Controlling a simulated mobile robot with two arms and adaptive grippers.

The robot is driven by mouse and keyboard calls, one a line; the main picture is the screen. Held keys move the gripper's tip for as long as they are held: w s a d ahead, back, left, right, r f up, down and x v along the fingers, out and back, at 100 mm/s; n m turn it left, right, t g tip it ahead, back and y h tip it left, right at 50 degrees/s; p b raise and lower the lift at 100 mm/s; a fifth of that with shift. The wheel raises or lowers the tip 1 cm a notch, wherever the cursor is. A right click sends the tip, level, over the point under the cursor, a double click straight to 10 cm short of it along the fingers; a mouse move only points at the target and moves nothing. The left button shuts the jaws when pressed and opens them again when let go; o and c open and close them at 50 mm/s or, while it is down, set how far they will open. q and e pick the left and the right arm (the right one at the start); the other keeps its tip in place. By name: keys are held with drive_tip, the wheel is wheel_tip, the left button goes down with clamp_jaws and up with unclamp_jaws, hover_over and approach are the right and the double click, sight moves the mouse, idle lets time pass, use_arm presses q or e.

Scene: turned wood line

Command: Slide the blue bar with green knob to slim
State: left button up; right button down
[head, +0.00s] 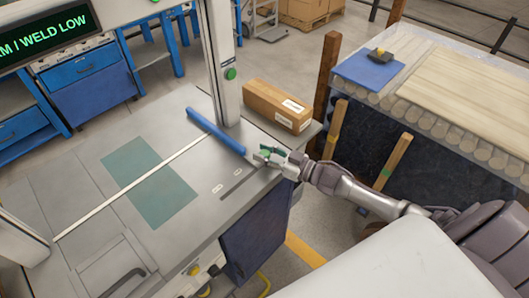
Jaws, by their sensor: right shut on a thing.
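The green knob (264,153) is at the bar's near end and is partly hidden by the fingers. My right gripper (266,155) is shut on the knob. Two small pale labels (217,188) lie on the table beside a dark slot (239,184), just below the knob. Their text is too small to read, so I cannot tell which one says slim. My left gripper is not in view.
A cardboard box (277,105) sits on the table behind the bar. A green mat (149,182) lies flat on the table. The table's front left is mostly clear.

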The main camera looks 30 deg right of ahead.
drive_tip(key=s+a+p, duration=0.1)
drive_tip(key=a, duration=0.3)
drive_tip(key=s+a+p, duration=0.1)
drive_tip(key=s+a, duration=0.1)
drive_tip(key=a, duration=0.3)
drive_tip(key=s+a+p, duration=0.2)
drive_tip(key=a, duration=0.3)
drive_tip(key=shift+a, duration=0.25)
drive_tip(key=shift+s+a, duration=0.25)
drive_tip(key=shift+a, duration=0.25)
drive_tip(key=c, duration=0.8)
unclamp_jaws()
drive_tip(key=shift+a, duration=0.15)
drive_tip(key=shift+s+d, duration=0.2)
drive_tip(key=shift+d, duration=0.1)
drive_tip(key=v, duration=1.1)
drive_tip(key=shift+s+d, duration=0.1)
drive_tip(key=shift+s, duration=0.05)
